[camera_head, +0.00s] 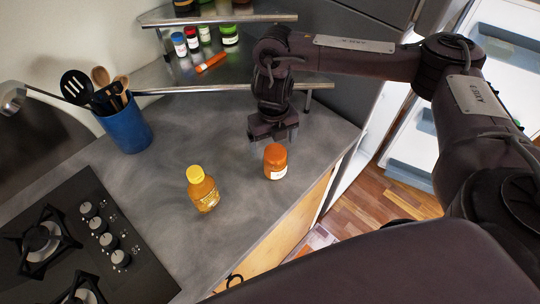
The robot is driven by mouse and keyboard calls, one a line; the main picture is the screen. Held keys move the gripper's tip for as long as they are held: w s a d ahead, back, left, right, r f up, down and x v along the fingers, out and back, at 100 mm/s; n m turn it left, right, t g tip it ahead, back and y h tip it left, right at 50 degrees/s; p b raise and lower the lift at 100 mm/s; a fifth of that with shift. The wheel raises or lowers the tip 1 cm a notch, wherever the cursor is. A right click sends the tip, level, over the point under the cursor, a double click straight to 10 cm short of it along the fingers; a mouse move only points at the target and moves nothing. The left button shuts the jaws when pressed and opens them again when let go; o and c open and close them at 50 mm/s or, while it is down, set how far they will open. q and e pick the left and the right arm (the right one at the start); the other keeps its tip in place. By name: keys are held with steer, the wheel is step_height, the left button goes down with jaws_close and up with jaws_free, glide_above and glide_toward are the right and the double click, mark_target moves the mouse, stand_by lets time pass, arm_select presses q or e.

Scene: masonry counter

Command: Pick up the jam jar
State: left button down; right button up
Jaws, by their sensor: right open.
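The jam jar (275,162) is a short orange jar with an orange lid and a pale label. It stands upright on the grey counter (240,225), near its right edge. My right gripper (275,139) is just behind and above the jar, its fingers pointing down toward the counter. It is open and empty, and looks close to the jar's lid; whether it touches cannot be told. My left gripper is not in view.
A yellow bottle (203,189) stands left of the jar. A blue utensil holder (125,126) and a gas hob (85,240) are further left. A metal corner shelf (230,84) with small jars is behind my gripper. The counter's front middle is clear.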

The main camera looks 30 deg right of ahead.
mark_target(275, 152)
steer(key=shift+s+f, duration=0.2)
steer(key=shift+f, duration=0.3)
steer(key=shift+s, duration=0.35)
steer(key=shift+s+f, duration=0.5)
steer(key=shift+f, duration=0.05)
steer(key=f, duration=0.3)
steer(key=shift+w+f+b, duration=0.25)
steer(key=shift+w+b, duration=0.05)
steer(key=shift+w, duration=0.1)
steer(key=shift+f, duration=0.25)
steer(key=shift+s, duration=0.1)
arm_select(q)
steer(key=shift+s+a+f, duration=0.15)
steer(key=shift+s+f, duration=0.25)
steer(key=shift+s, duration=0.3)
arm_select(e)
steer(key=c, duration=1.4)
